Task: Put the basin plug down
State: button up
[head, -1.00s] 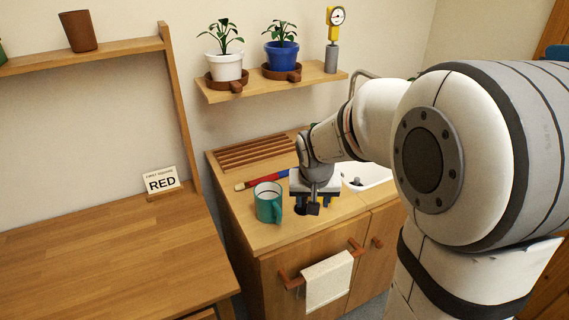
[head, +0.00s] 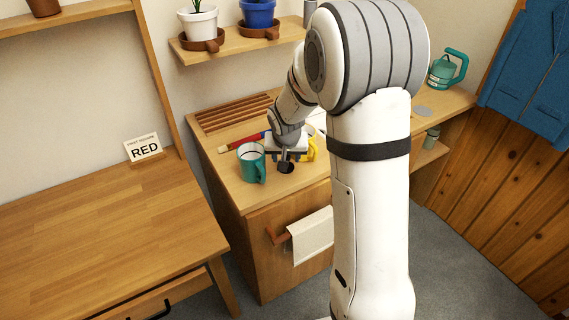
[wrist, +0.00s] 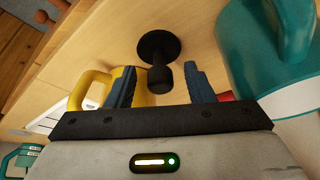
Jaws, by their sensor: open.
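The basin plug (wrist: 158,48) is black, with a round flat disc and a knob. In the wrist view its disc rests on the wooden counter and its knob points towards my gripper (wrist: 160,75). The two blue fingers are apart, one on each side of the knob, with visible gaps. In the head view the plug (head: 286,167) is a small dark shape on the counter just below my gripper (head: 287,157), to the right of the teal mug.
The teal mug (head: 251,163) stands close to my gripper; it also shows in the wrist view (wrist: 262,60). A yellow object (wrist: 88,88) is on the other side. A red and blue item (head: 242,143) lies behind the mug. A towel (head: 310,236) hangs on the cabinet front.

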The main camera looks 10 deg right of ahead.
grip_shut()
dwell(0.5)
